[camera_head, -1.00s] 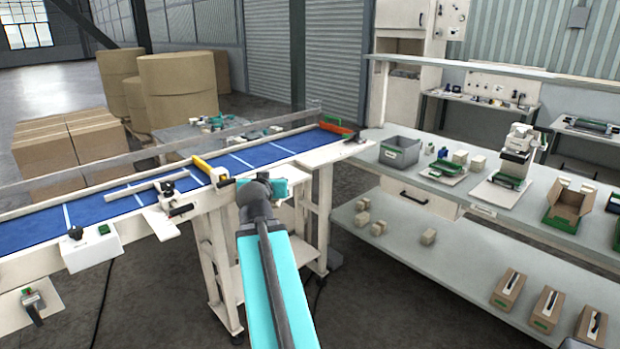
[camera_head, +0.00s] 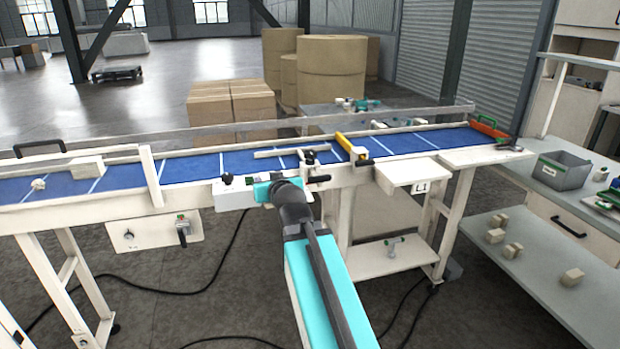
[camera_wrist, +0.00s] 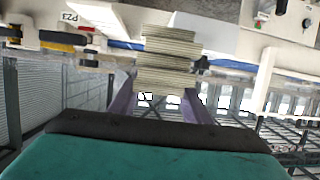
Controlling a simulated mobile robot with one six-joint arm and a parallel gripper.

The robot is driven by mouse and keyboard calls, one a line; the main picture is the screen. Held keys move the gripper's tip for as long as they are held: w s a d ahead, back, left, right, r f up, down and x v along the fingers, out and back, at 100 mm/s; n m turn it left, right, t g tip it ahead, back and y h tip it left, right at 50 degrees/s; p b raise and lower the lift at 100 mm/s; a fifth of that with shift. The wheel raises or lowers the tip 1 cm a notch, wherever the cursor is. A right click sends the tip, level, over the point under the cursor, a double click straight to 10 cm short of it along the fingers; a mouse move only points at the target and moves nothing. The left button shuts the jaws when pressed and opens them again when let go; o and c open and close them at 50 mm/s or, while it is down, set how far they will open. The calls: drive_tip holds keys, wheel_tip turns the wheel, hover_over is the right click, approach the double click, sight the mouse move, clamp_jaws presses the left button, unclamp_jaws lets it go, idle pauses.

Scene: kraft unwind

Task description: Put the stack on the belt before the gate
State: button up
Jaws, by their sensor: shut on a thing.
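In the wrist view my gripper (camera_wrist: 162,92) has its two purple fingers shut on a stack (camera_wrist: 168,58) of flat, layered grey-beige pieces. The stack is held in the air, with a band across its middle. In the head view my arm hides the fingers and stack. The blue belt (camera_head: 220,164) runs across the picture behind my wrist. The gate looks to be the yellow bar (camera_head: 352,148) across the belt, right of my wrist.
A white block (camera_head: 87,167) and a small pale lump (camera_head: 38,184) lie on the belt at left. A white post (camera_head: 150,176) stands at its near edge. A grey bin (camera_head: 562,170) sits on the bench at right. The belt left of the gate has bare stretches.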

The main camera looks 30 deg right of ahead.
drive_tip(key=w+a+f+n+y+b, duration=0.2)
drive_tip(key=a+f+b, duration=0.4)
drive_tip(key=a, duration=0.5)
drive_tip(key=shift+w+f+t+y, duration=0.3)
drive_tip(key=shift+f+y, duration=0.2)
drive_tip(key=shift+f, duration=0.25)
drive_tip(key=shift+a, duration=0.15)
